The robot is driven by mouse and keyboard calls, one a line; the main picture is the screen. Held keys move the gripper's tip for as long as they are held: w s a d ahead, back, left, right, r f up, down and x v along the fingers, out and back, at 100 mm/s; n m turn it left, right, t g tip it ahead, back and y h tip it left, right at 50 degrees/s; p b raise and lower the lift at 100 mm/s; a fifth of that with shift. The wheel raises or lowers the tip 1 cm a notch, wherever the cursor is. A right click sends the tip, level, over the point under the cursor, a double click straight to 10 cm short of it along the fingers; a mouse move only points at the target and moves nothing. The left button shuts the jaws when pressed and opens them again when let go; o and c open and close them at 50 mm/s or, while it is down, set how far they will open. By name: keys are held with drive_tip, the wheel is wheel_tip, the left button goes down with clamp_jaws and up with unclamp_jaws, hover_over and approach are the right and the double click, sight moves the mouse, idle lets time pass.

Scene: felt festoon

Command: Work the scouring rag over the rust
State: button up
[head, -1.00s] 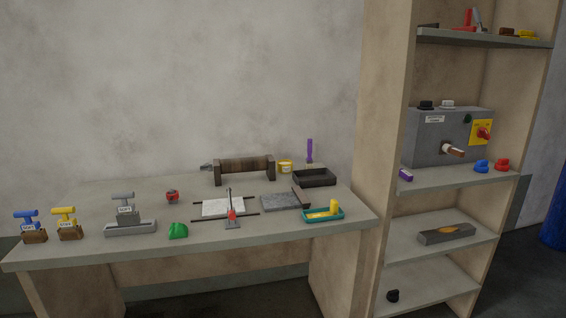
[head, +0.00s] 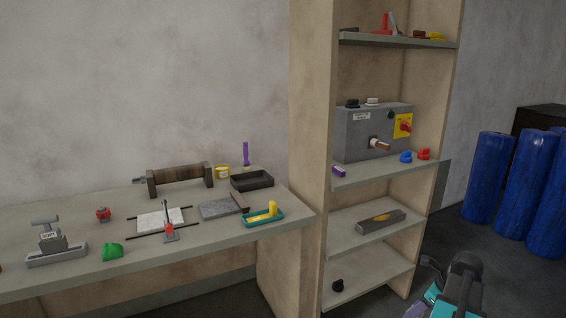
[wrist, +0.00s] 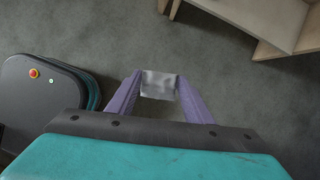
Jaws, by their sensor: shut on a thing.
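My gripper (wrist: 159,80) has purple fingers shut on a pale grey, cloth-like piece, which looks like the scouring rag (wrist: 158,86). It is held over the bare floor, clear of the furniture. In the head view my arm shows at the lower right, in front of the shelf unit; the held rag is not clear there. A grey block (head: 362,227) with an orange-brown patch (head: 382,217), which looks like the rust, lies on a lower shelf. The gripper is apart from it.
The shelf unit (head: 310,120) stands right of the workbench (head: 215,243). A grey switch box (head: 352,140) sits on the shelf above the block. Blue rolls (head: 487,175) stand at the far right. Floor shows in the wrist view.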

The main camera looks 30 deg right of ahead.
drive_tip(key=w+a+r+n+g+y+p, duration=0.15)
drive_tip(key=w+a+r+n, duration=0.25)
drive_tip(key=w+a, duration=0.8)
drive_tip(key=w+a+r+n+y+p, duration=0.1)
drive_tip(key=w+a+r+n+p, duration=0.15)
drive_tip(key=w+a, duration=0.9)
drive_tip(key=w+a+r+n+g, duration=0.1)
drive_tip(key=a+r+n, duration=0.2)
drive_tip(key=a, duration=0.6)
drive_tip(key=w+a+r+n+g+p, duration=0.1)
drive_tip(key=w+a+r+n+g, duration=0.1)
drive_tip(key=a+n, duration=0.6)
drive_tip(key=w+a+r+n+g+p, duration=0.1)
drive_tip(key=a+r+n, duration=0.3)
drive_tip(key=a, duration=0.7)
drive_tip(key=shift+w+a+r+n+g, duration=0.15)
drive_tip(key=shift+w+a+n+g, duration=0.15)
drive_tip(key=shift+n+g, duration=0.4)
drive_tip(key=shift+d, duration=0.15)
